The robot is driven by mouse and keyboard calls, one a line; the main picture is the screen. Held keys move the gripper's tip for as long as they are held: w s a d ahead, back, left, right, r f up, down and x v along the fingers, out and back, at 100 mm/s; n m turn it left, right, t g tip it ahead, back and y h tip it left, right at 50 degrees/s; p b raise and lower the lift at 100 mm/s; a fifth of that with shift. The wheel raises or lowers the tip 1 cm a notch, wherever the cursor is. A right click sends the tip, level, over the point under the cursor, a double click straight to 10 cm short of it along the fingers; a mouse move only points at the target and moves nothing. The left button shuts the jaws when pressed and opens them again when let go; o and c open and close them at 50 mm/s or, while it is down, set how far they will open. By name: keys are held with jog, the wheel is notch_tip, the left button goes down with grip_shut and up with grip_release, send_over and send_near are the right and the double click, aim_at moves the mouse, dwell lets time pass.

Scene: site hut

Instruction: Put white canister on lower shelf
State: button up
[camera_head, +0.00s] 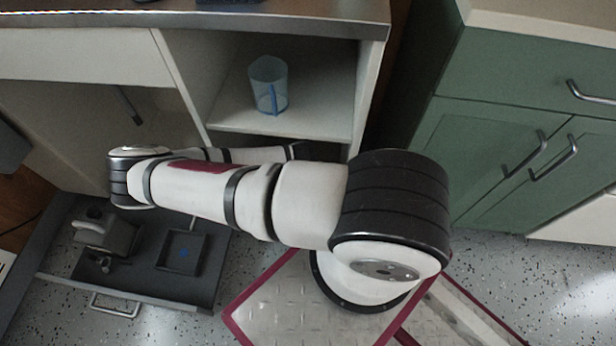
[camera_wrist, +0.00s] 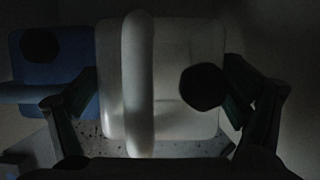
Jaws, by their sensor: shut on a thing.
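The white canister (camera_wrist: 178,62) fills the middle of the dim wrist view, with a thick upright handle and a round black cap. My gripper (camera_wrist: 165,108) has one finger on each side of it and is shut on it. A blue canister (camera_wrist: 62,70) with a dark cap stands close by on the left, beside the left finger. In the head view my arm reaches under the open shelf of the cabinet; the gripper and both canisters are hidden there. The wrist view is too dark to tell whether the white canister rests on anything.
A clear blue-tinted pitcher (camera_head: 268,85) stands on the open shelf (camera_head: 320,122), which has bare room around it. An open grey drawer (camera_head: 140,284) holding small items juts out at lower left. Green cabinets (camera_head: 490,130) stand at right. A red-edged platform (camera_head: 290,300) lies below my arm.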

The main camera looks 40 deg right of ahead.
jog(key=shift+w+d, duration=0.15)
jog(key=shift+d, duration=0.15)
jog(key=shift+s+a+b+x, duration=0.15)
jog(key=shift+b+x, duration=0.5)
jog(key=shift+x, duration=0.25)
jog(key=shift+s+a+b+x, duration=0.1)
jog(key=shift+b+x, duration=0.5)
jog(key=shift+x, duration=0.3)
jog(key=shift+f, duration=0.2)
jog(key=o, duration=1.5)
jog(key=shift+o, duration=0.2)
